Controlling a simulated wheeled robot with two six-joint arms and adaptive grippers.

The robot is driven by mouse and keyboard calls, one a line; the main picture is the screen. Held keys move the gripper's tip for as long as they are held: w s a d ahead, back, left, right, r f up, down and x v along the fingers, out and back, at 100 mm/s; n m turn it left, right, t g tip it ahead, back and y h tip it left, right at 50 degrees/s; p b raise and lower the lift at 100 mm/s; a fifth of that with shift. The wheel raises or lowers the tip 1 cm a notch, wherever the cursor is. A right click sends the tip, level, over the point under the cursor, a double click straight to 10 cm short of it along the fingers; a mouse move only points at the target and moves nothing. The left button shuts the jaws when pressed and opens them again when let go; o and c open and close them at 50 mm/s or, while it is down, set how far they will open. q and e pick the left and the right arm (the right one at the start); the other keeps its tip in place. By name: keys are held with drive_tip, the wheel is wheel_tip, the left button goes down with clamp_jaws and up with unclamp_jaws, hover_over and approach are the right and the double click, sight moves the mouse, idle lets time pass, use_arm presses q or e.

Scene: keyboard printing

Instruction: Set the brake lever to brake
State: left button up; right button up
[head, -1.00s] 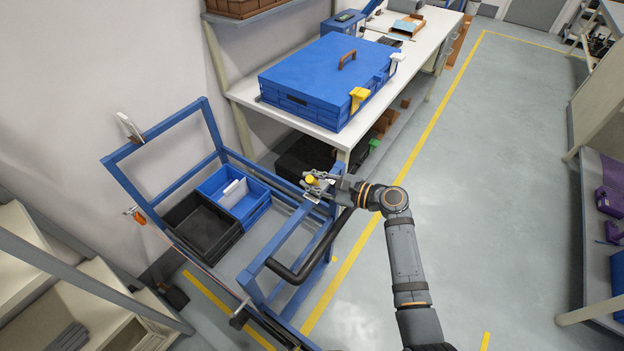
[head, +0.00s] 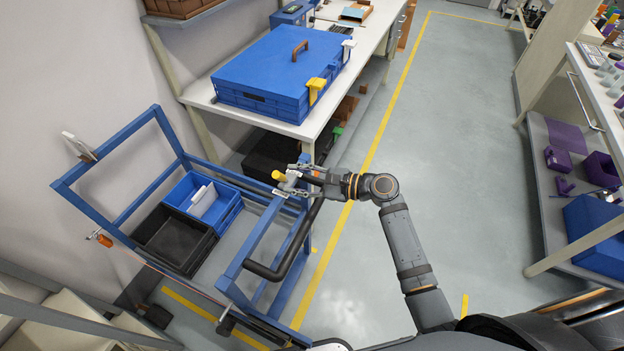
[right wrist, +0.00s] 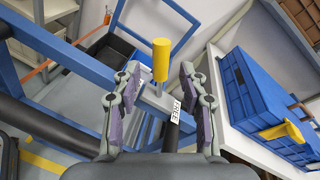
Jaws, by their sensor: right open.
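The brake lever's yellow knob (head: 279,176) stands at the top corner of the blue cart's (head: 257,236) frame in the head view. In the right wrist view the yellow knob (right wrist: 161,60) stands upright on a metal stem, with a white label reading FREE (right wrist: 177,108) beside it. My right gripper (right wrist: 160,100) is open, with one finger on each side of the lever in that picture; whether either finger touches it I cannot tell. In the head view my right gripper (head: 291,182) is at the lever from the right. My left gripper is not in view.
The cart carries a blue bin (head: 219,216) and a black bin (head: 148,239). A black handle bar (head: 287,260) runs along its near side. A white table (head: 283,126) with a blue case (head: 281,70) stands behind. Open floor lies to the right.

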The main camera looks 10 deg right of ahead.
drive_tip(key=v, duration=0.6)
drive_tip(key=shift+s+d, duration=0.15)
drive_tip(key=shift+d, duration=0.2)
drive_tip(key=shift+r, duration=0.1)
